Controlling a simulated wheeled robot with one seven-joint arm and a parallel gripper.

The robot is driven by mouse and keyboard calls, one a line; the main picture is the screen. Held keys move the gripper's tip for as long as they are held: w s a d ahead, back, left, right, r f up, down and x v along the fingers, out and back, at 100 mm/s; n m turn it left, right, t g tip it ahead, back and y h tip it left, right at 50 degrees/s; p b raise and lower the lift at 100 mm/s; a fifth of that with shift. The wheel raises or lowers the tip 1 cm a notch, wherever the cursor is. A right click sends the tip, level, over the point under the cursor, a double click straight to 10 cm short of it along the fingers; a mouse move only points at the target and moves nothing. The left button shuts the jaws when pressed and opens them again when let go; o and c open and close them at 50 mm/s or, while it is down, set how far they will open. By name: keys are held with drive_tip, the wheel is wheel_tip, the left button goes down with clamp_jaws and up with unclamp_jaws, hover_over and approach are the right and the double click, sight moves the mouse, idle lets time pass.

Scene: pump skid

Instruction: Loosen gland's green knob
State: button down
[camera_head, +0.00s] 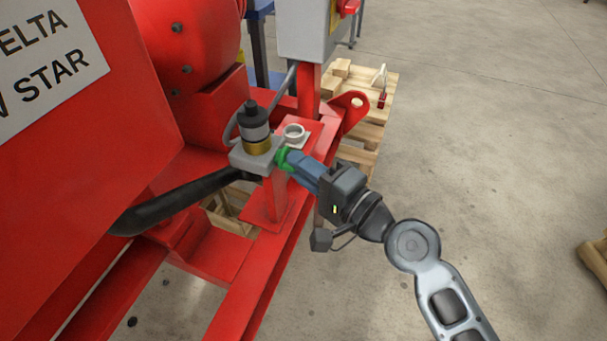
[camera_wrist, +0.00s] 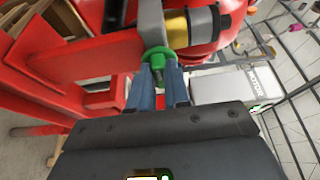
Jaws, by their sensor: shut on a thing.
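The green knob (camera_head: 284,159) sits on the side of the grey gland block (camera_head: 252,156), on a red post of the skid. In the wrist view the green knob (camera_wrist: 159,55) shows between the tips of my blue fingers. My gripper (camera_head: 292,162) reaches it from the right and is shut on it; the same gripper (camera_wrist: 162,68) fills the lower middle of the wrist view. The fingers hide part of the knob. A black-capped cylinder with a brass ring (camera_head: 257,144) stands upright on the block.
A red lifting lug (camera_head: 351,108) and a grey box (camera_head: 304,30) stand behind.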

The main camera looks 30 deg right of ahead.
drive_tip(key=shift+w+a, duration=0.2)
drive_tip(key=c, duration=1.1)
unclamp_jaws()
drive_tip(key=shift+s, duration=0.1)
drive_tip(key=b+v, duration=0.1)
drive_tip(key=v, duration=0.6)
drive_tip(key=shift+d+f+b, duration=0.1)
drive_tip(key=shift+f+b, duration=0.05)
drive_tip(key=shift+b, duration=0.15)
drive_tip(key=shift+s+d, duration=0.2)
drive_tip(key=shift+s, duration=0.3)
